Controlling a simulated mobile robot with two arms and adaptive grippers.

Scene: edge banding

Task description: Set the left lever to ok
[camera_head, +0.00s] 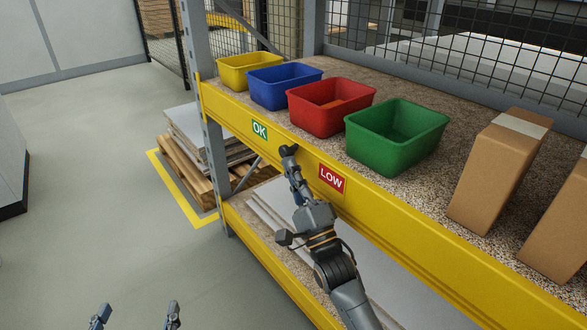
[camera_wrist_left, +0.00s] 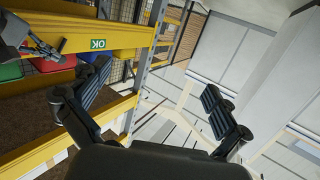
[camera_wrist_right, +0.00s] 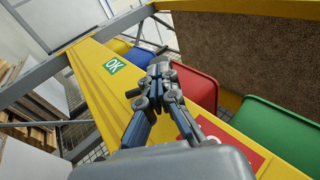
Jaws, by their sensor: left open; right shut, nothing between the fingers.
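The yellow shelf beam (camera_head: 378,206) carries a green OK label (camera_head: 260,131) on the left and a red LOW label (camera_head: 332,178) on the right. My right gripper (camera_head: 290,160) is shut and empty at the beam between the labels; its shut fingers also show in the right wrist view (camera_wrist_right: 160,78). A dark rounded piece shows at its tip; I cannot tell whether it is the lever's knob or the fingertips. No lever is clearly visible otherwise. My left gripper (camera_head: 137,316) is open and empty over the floor, away from the shelf.
Yellow (camera_head: 247,75), blue (camera_head: 285,95), red (camera_head: 325,120) and green (camera_head: 392,148) bins stand on the shelf behind the beam. Cardboard boxes (camera_head: 498,170) stand to their right. Stacked boards (camera_head: 192,145) lie beyond the shelf post.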

